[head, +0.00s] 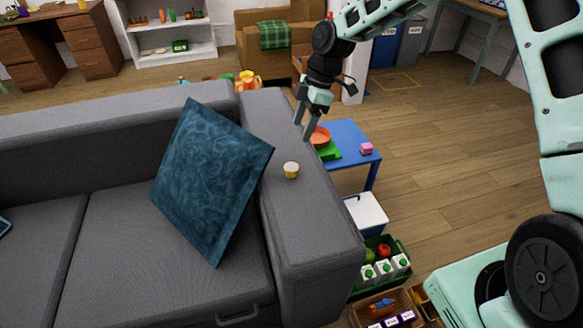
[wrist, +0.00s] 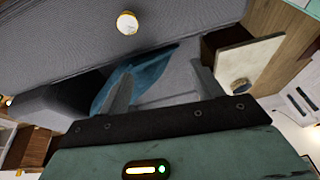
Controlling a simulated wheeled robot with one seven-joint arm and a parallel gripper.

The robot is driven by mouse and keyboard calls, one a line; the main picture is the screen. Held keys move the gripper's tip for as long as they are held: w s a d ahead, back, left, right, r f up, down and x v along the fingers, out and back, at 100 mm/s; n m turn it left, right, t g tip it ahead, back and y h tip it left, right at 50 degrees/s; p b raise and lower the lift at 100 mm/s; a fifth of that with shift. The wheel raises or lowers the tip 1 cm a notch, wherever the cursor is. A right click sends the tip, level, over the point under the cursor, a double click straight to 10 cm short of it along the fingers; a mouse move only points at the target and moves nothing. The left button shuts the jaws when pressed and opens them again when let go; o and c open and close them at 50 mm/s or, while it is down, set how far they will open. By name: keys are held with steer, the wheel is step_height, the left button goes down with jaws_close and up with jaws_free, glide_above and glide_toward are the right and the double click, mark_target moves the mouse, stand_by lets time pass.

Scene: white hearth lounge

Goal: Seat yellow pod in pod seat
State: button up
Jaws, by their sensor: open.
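The yellow pod (head: 291,171), a small cup shape with a pale top, sits on the flat grey sofa arm (head: 315,225) in the head view. It also shows near the top of the wrist view (wrist: 127,23). My gripper (head: 303,128) is open and empty, above and beyond the pod near the far end of the sofa arm. Its two fingers (wrist: 162,85) stand apart in the wrist view, not touching the pod. I cannot make out the pod seat for certain. A small dark round thing (wrist: 241,86) lies on a pale board in the wrist view.
A teal cushion (head: 212,180) leans left of the pod. A green crate (head: 356,290) of cartons stands on the floor right of the sofa.

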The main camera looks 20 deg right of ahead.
steer(key=w+d+f, duration=0.3)
steer(key=w+d, duration=0.2)
steer(key=d, duration=0.1)
steer(key=n+p, duration=0.1)
steer(key=p, duration=0.1)
glide_toward(291, 167)
steer(key=f, duration=0.1)
steer(key=s+f, duration=0.1)
steer(key=f, duration=0.1)
steer(key=shift+f+y, duration=0.15)
steer(key=shift+y, duration=0.15)
steer(key=shift+t, duration=0.3)
steer(key=shift+w+a+p+x, duration=0.15)
steer(key=shift+p+x, duration=0.1)
steer(key=shift+x, duration=1.15)
steer(key=shift+w+a+p+x, duration=0.1)
steer(key=shift+w+p+x, duration=0.1)
steer(key=shift+x, duration=1.15)
steer(key=c, duration=1)
steer(key=shift+c, duration=0.7)
